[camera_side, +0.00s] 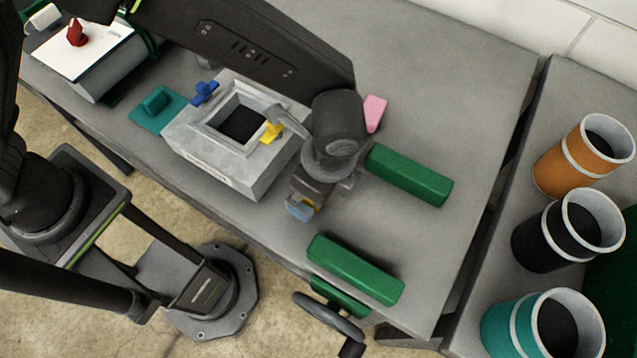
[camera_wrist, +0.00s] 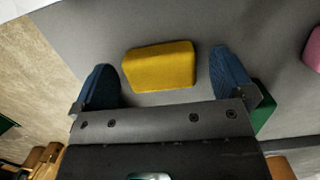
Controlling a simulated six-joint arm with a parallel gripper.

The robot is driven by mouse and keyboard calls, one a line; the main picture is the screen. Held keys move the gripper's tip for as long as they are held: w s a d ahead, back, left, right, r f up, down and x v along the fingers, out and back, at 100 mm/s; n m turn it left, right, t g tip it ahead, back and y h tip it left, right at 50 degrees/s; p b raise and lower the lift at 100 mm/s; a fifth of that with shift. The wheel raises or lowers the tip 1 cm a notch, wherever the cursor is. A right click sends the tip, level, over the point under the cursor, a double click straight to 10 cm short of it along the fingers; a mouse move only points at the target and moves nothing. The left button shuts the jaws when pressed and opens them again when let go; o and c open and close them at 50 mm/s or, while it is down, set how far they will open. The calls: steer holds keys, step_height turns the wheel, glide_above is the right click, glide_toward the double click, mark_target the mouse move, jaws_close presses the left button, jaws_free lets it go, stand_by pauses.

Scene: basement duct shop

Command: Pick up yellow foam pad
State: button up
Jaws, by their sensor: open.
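The yellow foam pad (camera_wrist: 160,66) is a small block with rounded edges, lying on the grey table top in the wrist view. My gripper (camera_wrist: 163,80) is open, with one blue finger on each side of the pad and a gap between each finger and the pad. In the side view my gripper (camera_side: 303,208) points down at the table near its front edge, between the grey box and the green blocks.
A grey box (camera_side: 215,170) with a square opening and a yellow clip stands left of my gripper. Two green blocks (camera_side: 410,176) (camera_side: 355,270) lie to the right. A pink pad (camera_side: 375,113) lies behind. Orange, black and teal cylinders (camera_side: 553,172) stand far right.

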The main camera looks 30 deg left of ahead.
steer(key=shift+f, duration=0.25)
steer(key=shift+c, duration=0.5)
steer(key=c, duration=0.9)
steer(key=shift+r, duration=0.15)
